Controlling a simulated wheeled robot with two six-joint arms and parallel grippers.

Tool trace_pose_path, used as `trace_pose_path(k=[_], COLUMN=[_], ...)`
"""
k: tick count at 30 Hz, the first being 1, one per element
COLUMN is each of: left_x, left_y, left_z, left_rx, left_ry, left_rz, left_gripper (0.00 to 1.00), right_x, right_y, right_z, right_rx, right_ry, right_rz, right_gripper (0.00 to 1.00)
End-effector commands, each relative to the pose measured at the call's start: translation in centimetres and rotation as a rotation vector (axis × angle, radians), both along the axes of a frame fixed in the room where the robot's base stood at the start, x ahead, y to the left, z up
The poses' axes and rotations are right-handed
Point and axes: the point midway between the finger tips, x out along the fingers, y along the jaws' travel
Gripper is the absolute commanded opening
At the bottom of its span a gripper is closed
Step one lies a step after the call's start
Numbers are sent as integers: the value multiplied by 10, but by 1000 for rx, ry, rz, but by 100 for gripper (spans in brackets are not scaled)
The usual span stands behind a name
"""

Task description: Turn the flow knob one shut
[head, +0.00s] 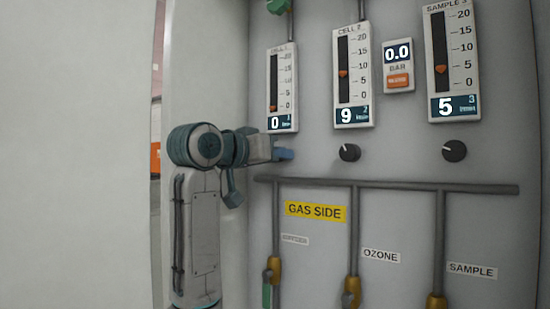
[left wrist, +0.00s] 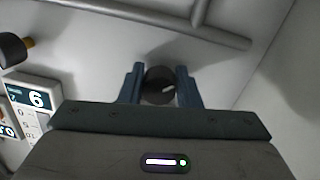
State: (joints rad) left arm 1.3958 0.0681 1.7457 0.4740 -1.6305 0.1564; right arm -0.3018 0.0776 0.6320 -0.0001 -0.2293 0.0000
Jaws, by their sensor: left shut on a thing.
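In the head view my left gripper (head: 284,154) reaches the panel just below the cell 1 gauge (head: 282,90) and hides that knob. The cell 1 display (head: 281,123) reads 0 and its orange float sits at the bottom of the scale. My right gripper is not in view.
The cell 2 gauge (head: 351,75) reads 9 and its knob (head: 349,153) is to the right of my gripper. The third gauge (head: 451,60) reads 5, above another knob (head: 454,151). A grey pipe (head: 400,187) runs across the panel below the knobs.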

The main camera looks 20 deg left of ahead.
Motion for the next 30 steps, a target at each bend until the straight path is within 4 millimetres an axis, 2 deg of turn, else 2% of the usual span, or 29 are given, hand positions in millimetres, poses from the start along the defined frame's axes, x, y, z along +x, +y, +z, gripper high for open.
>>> trace_pose_path(k=[20, 21, 24, 30], left_x=[1, 1, 0, 0], left_y=[-1, -1, -1, -1], left_z=[-3, -3, -2, -1], left_rx=[-61, -61, -60, -61], left_ry=[29, 29, 27, 24], left_rz=[-2, -2, -2, -2], left_gripper=[8, 34, 52, 52], right_x=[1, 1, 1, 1], right_y=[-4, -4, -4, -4], right_z=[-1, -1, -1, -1], right_rx=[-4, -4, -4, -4], right_ry=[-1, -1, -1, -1], right_rz=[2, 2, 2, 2], right_gripper=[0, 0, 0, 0])
